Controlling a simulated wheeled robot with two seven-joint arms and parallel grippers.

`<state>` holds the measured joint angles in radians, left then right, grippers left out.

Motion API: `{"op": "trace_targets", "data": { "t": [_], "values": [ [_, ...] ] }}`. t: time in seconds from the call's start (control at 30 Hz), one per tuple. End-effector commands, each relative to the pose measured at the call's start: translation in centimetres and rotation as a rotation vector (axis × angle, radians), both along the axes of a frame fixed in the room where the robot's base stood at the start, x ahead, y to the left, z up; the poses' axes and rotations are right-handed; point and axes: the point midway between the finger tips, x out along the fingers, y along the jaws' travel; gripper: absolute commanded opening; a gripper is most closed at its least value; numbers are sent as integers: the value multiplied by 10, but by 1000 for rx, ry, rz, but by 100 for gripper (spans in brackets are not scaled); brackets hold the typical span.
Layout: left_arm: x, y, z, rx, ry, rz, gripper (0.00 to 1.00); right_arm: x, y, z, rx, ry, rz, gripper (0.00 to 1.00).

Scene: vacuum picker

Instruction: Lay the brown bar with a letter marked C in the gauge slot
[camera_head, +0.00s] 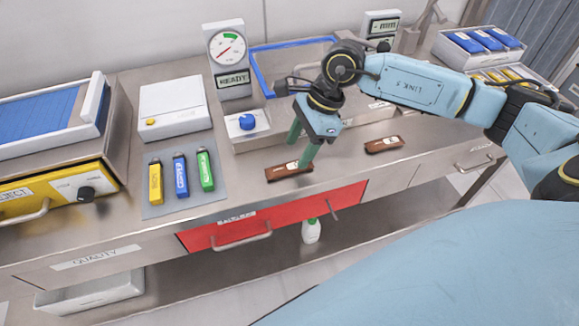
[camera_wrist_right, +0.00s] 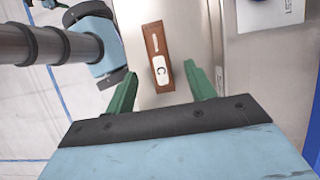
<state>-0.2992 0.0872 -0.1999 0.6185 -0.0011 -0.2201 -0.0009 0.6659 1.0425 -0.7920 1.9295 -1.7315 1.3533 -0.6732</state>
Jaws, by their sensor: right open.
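A brown bar with a white label (camera_head: 289,170) lies flat on the steel bench near the front edge. In the right wrist view, the bar (camera_wrist_right: 154,42) shows a letter C. My right gripper (camera_head: 301,154) is over this bar, with its green fingers pointing down. In the wrist view, the open gripper (camera_wrist_right: 160,92) has the bar between and just beyond its fingertips, not gripped. A second brown bar (camera_head: 384,145) lies to the right; its letter is too small to read. A dial gauge (camera_head: 228,48) stands behind; I cannot make out its slot clearly. My left gripper is not in view.
A white box with a blue knob (camera_head: 248,122) stands behind the bar. Yellow, blue and green blocks (camera_head: 181,176) lie on a grey mat to the left. A blue-rimmed tray (camera_head: 262,72) is at the back. A red drawer (camera_head: 230,233) is below the bench edge.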

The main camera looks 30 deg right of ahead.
Motion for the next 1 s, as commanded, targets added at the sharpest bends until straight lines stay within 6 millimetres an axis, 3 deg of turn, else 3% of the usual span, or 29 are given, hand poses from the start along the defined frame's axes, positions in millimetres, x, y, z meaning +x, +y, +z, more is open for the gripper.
{"op": "trace_targets", "data": {
  "t": [0.23, 0.47, 0.83, 0.9, 1.0],
  "values": [
    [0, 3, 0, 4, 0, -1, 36, 0, 10, -36, 2, 3, 0, 55],
    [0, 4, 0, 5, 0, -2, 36, 0, 12, -39, 1, 2, 1, 55],
    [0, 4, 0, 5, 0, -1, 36, 0, 12, -39, 1, 1, 0, 9],
    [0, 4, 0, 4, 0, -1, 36, 0, 12, -39, 1, 1, 0, 3],
    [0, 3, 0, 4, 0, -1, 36, 0, 12, -38, 1, 1, 0, 3]
  ]
}}
